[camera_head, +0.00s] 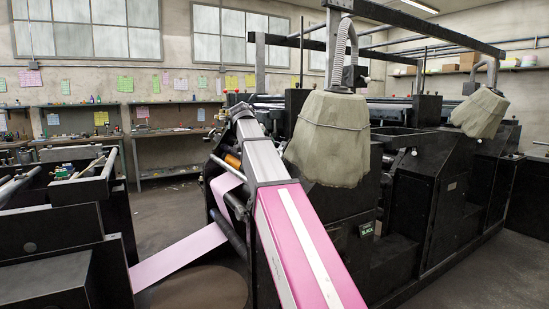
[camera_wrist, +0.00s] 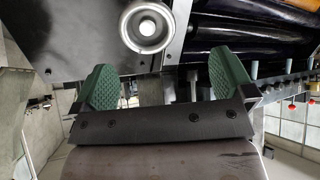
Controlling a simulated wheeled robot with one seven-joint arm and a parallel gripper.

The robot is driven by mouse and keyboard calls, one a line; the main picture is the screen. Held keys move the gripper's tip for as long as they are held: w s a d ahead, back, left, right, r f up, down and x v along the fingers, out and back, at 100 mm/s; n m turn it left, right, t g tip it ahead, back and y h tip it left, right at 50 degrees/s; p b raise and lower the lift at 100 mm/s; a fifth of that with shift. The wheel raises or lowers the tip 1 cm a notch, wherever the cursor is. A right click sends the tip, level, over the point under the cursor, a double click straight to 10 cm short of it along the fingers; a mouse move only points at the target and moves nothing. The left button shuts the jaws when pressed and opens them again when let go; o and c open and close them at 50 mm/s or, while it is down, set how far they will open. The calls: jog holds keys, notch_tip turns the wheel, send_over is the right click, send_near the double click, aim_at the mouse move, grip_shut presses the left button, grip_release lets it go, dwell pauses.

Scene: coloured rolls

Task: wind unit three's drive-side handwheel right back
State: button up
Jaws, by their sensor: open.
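A round silver handwheel (camera_wrist: 147,27) with a dished centre sits on a dark metal side plate (camera_wrist: 90,30) in the wrist view. My gripper (camera_wrist: 160,62) is open, with one green ribbed pad on each side of the picture. The handwheel lies beyond the fingertips, between them and toward the top edge. Nothing is between the pads, and I see no contact with the wheel. In the head view my pink and silver arm reaches to the near press unit; the gripper and wheel cannot be made out there. I cannot tell the unit's number.
Dark rollers (camera_wrist: 250,35) lie right of the plate. In the head view a pink web (camera_head: 178,257) runs low at left, and a cloth-covered part (camera_head: 330,138) hangs close right of my arm. A label (camera_head: 366,229) reads "BLACK". Floor (camera_head: 160,208) shows behind.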

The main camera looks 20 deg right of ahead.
jog(key=shift+g+h, duration=0.3)
jog(key=x, duration=0.7)
jog(key=d+x, duration=0.1)
jog(key=x, duration=0.2)
jog(key=shift+s+d+r, duration=0.1)
jog(key=shift+d, duration=0.15)
jog(key=shift+c, duration=0.3)
jog(key=c, duration=0.6)
